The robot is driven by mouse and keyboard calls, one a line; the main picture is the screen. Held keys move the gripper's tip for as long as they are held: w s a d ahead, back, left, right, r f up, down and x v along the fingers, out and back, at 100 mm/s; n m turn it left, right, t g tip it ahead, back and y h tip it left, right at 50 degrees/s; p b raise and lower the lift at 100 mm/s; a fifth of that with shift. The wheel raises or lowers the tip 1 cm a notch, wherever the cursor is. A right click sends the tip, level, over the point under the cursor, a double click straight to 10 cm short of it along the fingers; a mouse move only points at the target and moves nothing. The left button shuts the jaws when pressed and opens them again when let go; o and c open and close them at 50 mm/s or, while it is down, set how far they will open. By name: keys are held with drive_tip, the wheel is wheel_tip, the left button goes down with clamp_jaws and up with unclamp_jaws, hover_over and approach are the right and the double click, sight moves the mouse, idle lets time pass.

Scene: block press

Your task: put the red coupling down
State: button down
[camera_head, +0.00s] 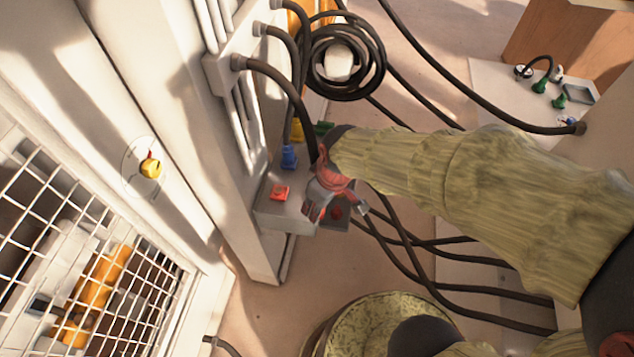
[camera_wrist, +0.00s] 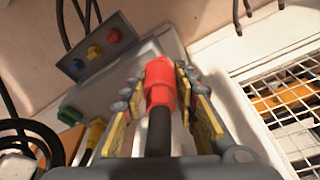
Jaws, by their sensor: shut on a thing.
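The red coupling (camera_wrist: 160,82) is between the yellow-padded fingers of my gripper (camera_wrist: 158,95) in the wrist view, with a black hose (camera_wrist: 159,130) running from it toward the camera. The fingers are closed on it from both sides. In the head view my gripper (camera_head: 328,194) is at the end of the covered arm, over the grey ledge (camera_head: 268,212) at the foot of the white post. There the coupling is hard to tell apart from the gripper's reddish parts. Whether it touches anything beyond its tip is unclear.
A red square piece (camera_head: 281,192) and a blue coupling (camera_head: 289,157) with its hose are on the ledge. The wrist view shows a green coupling (camera_wrist: 70,115), a yellow coupling (camera_wrist: 97,127) and a port panel (camera_wrist: 78,66). Wire mesh (camera_head: 40,225) stands left; loose hoses (camera_head: 430,270) lie right.

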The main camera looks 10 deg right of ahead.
drive_tip(key=w+f+b, duration=0.1)
drive_tip(key=w+f, duration=0.2)
drive_tip(key=w, duration=0.3)
drive_tip(key=b, duration=0.2)
hover_over(305, 198)
drive_tip(key=s, duration=0.1)
drive_tip(key=f, duration=0.5)
drive_tip(key=shift+d+f, duration=0.1)
drive_tip(key=shift+d, duration=0.25)
drive_tip(key=shift+w+f, duration=0.1)
drive_tip(key=shift+f, duration=0.15)
drive_tip(key=x, duration=0.2)
drive_tip(key=shift+d+f+b, duration=0.1)
drive_tip(key=shift+f+b, duration=0.25)
drive_tip(key=shift+f, duration=0.3)
drive_tip(key=shift+f, duration=0.1)
drive_tip(key=shift+f+b, duration=0.4)
drive_tip(key=shift+f, duration=0.1)
drive_tip(key=c, duration=1.4)
unclamp_jaws()
